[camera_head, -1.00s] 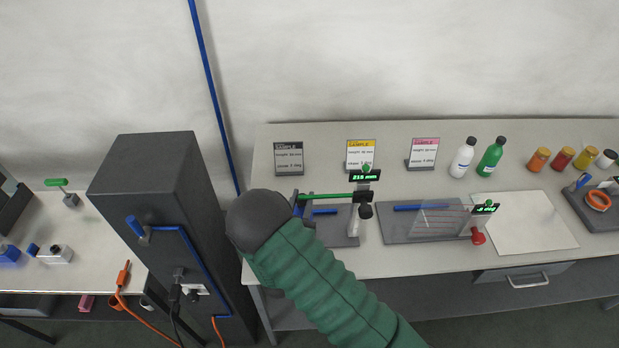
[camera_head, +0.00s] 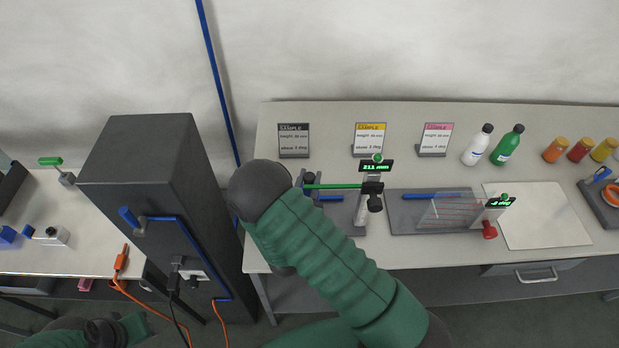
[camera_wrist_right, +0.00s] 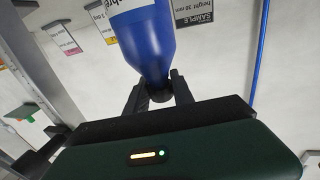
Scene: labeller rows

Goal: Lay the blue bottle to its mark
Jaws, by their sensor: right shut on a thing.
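The blue bottle (camera_wrist_right: 145,42) fills the top middle of the right wrist view, its body running off the top edge. A printed label shows at its upper left. My right gripper (camera_wrist_right: 158,88) is shut on it near its dark cap (camera_wrist_right: 160,95), one finger on each side. In the head view my green right arm reaches over the front left of the bench and hides the bottle and jaws. I cannot pick out the bottle's mark. A green arm part of mine shows at the bottom left; its jaws do not show.
The bench (camera_head: 340,118) holds a height gauge (camera_head: 372,195), a tilt gauge (camera_head: 490,215), three sample cards (camera_head: 368,140), a white bottle (camera_head: 477,146), a green bottle (camera_head: 507,146) and several jars (camera_head: 580,150). A white sheet (camera_head: 540,220) is bare. A dark cabinet (camera_head: 140,165) stands left.

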